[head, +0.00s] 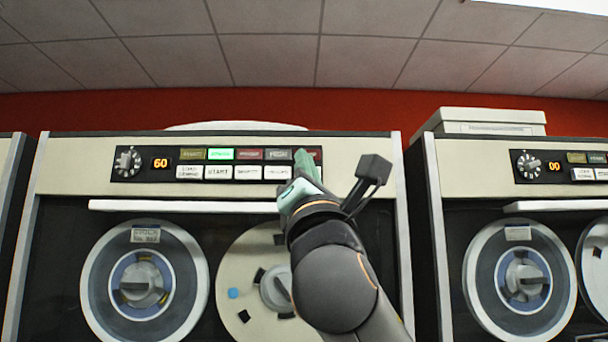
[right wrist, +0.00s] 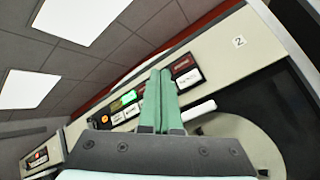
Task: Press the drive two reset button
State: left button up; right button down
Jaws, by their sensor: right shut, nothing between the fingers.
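The tape drive (head: 75,165) in the middle has a dark control panel with a dial, an orange 60 display and two rows of keys. Its front bears a label 2 (right wrist: 238,41). The upper row has a lit green indicator (head: 220,154). The lower row has white buttons (head: 247,172), whose lettering is too small to read surely. My right gripper (head: 303,160) is shut and empty, in front of the panel's right end, hiding keys there. In the right wrist view its green fingers (right wrist: 160,76) overlap the key rows, with a white button (right wrist: 187,78) just right of the tips. I cannot tell whether they touch the panel.
A pale ledge (head: 180,206) juts out below the panel, above the tape reels (head: 144,283). A second drive (head: 455,170) with a 00 display stands to the right, a pale box (head: 490,121) on top. Another cabinet edge shows at far left.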

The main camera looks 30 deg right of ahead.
jog(key=shift+s+d+r+h, duration=0.1)
jog(key=shift+s+r+h, duration=0.35)
jog(key=shift+r+h, duration=0.05)
jog(key=w+d+p, duration=0.2)
jog(key=w+d, duration=0.2)
jog(key=w, duration=0.3)
jog(key=shift+w+d, duration=0.3)
jog(key=shift+y, duration=0.3)
dwell(1.6)
jog(key=shift+w+d, duration=0.25)
jog(key=shift+w, duration=0.1)
